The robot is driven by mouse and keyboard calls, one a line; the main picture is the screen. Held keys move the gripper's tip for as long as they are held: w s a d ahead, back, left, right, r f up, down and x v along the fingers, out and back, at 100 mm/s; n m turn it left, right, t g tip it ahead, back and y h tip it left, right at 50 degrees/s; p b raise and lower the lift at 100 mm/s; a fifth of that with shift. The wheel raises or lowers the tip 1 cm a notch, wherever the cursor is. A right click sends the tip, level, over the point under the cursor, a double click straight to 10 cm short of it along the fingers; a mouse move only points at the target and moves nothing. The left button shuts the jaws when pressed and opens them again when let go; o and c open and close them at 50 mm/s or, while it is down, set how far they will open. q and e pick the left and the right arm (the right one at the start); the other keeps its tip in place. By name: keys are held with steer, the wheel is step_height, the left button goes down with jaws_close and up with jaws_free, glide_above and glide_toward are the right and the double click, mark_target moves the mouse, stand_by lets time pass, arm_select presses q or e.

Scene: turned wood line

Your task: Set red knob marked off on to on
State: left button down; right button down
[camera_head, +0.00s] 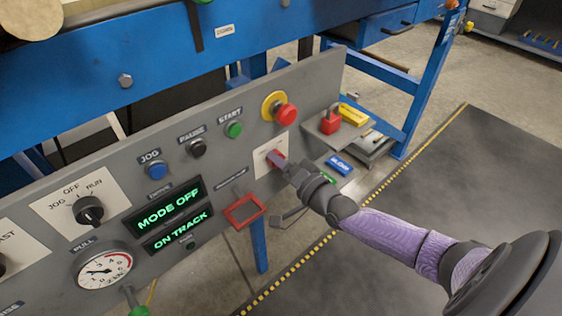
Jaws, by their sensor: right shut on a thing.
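The red knob (271,156) sits on a white label plate (262,168) at the right end of the grey control panel, below the red emergency button. My right gripper (280,160) comes in from the right and is shut on the red knob. The fingers hide most of the knob, so its pointer direction cannot be read. The marks on its plate are too small and too covered to read. My left gripper is not in view.
Close above is a red mushroom button (286,114) on a yellow ring. A red padlock (330,119) stands on a small shelf to the right. A black mode selector (88,210), a display (168,207) reading MODE OFF and a gauge (103,271) are further left.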

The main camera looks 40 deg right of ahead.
steer(key=shift+c, duration=2)
jaws_free()
steer(key=shift+o, duration=1.1)
arm_select(q)
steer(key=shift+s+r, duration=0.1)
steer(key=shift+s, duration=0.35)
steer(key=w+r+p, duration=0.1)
steer(key=p, duration=0.1)
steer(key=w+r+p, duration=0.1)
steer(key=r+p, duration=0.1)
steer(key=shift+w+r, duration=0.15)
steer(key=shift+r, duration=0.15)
arm_select(e)
steer(key=s, duration=1)
steer(key=shift+d, duration=0.4)
